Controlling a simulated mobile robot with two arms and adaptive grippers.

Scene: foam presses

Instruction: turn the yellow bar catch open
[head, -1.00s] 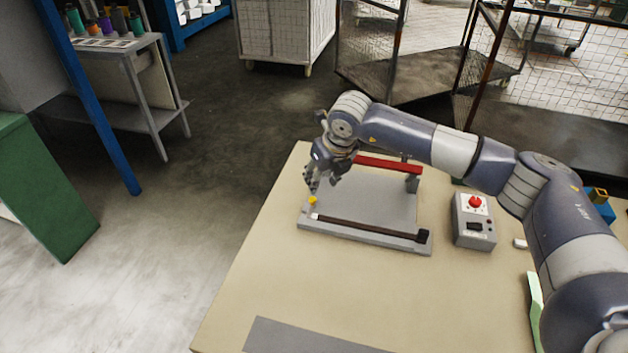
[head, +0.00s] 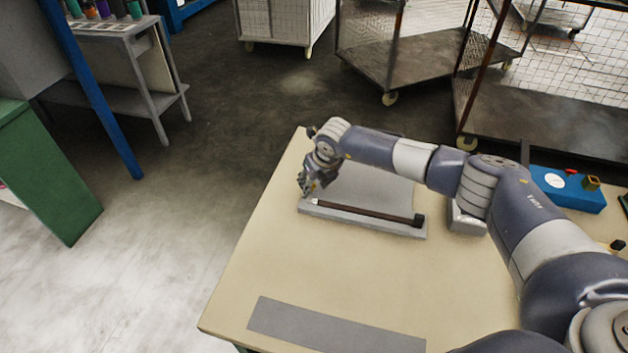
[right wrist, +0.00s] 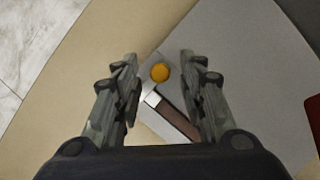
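The yellow catch (right wrist: 159,72) shows in the right wrist view as a round yellow-orange knob at the corner of the grey press plate (right wrist: 235,65). A dark brown bar (right wrist: 178,117) with a white end lies just below it in that view. In the head view the bar (head: 365,214) runs along the front edge of the press base (head: 390,229); my right gripper hides the catch there. My right gripper (right wrist: 160,75) is open, with one finger on each side of the knob and gaps visible. It also shows in the head view (head: 306,188). My left gripper is out of view.
The press stands on a beige table (head: 285,265) near its left edge. A grey control box (head: 465,222) is partly behind my right arm. A grey strip (head: 335,325) lies at the front. A blue box (head: 568,190) stands at the right. The table front is mostly clear.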

